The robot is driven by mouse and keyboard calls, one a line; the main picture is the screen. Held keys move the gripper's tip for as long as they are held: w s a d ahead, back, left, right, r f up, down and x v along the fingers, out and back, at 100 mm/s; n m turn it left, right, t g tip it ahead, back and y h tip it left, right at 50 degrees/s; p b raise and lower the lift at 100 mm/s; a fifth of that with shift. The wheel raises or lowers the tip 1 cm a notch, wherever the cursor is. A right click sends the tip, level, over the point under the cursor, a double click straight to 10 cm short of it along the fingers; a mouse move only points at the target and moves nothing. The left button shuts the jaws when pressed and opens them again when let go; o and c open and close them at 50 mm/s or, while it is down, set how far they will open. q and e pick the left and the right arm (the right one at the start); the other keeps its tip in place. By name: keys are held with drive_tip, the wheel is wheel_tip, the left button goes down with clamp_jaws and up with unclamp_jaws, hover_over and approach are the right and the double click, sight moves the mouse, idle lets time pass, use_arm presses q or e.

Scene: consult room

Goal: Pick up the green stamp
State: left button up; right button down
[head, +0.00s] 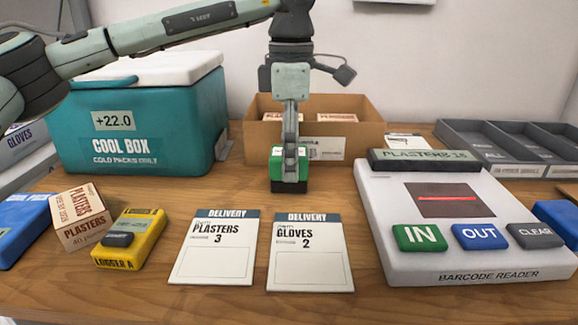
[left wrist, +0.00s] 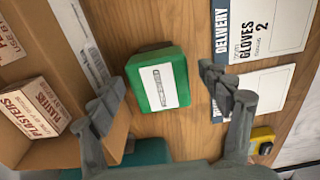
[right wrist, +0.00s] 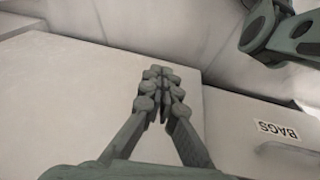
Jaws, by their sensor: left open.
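The green stamp (left wrist: 158,78) is a small green block with a white label on top, standing on the wooden table. It shows in the head view (head: 276,172) in front of the cardboard box, partly hidden behind my gripper. My left gripper (head: 290,165) points down at it. In the left wrist view my left gripper (left wrist: 163,84) is open, with one finger to each side of the stamp and visible gaps between. My right gripper (right wrist: 162,78) is shut and empty, away from the table objects.
A cardboard box (head: 262,133) stands just behind the stamp. Two delivery cards (head: 310,270) lie in front. A barcode reader (head: 460,264) is at the right, a teal cool box (head: 130,125) at the left. A yellow logger (head: 150,225) and a plasters box (head: 80,215) lie front left.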

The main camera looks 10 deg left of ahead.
use_arm(q)
drive_tip(key=c, duration=1.3)
drive_tip(key=shift+r, duration=0.15)
drive_tip(key=shift+r, duration=0.2)
wheel_tip(320, 180, up, 3)
drive_tip(key=shift+r, duration=0.1)
drive_tip(key=shift+s+a+r, duration=1.1)
drive_tip(key=shift+s+r, duration=0.1)
drive_tip(key=shift+s, duration=0.4)
drive_tip(key=shift+s+a+r, duration=1.15)
drive_tip(key=shift+s+r, duration=0.05)
drive_tip(key=shift+s, duration=0.4)
drive_tip(key=shift+s+a+r, duration=1.1)
drive_tip(key=shift+s+r, duration=0.1)
drive_tip(key=shift+s, duration=0.4)
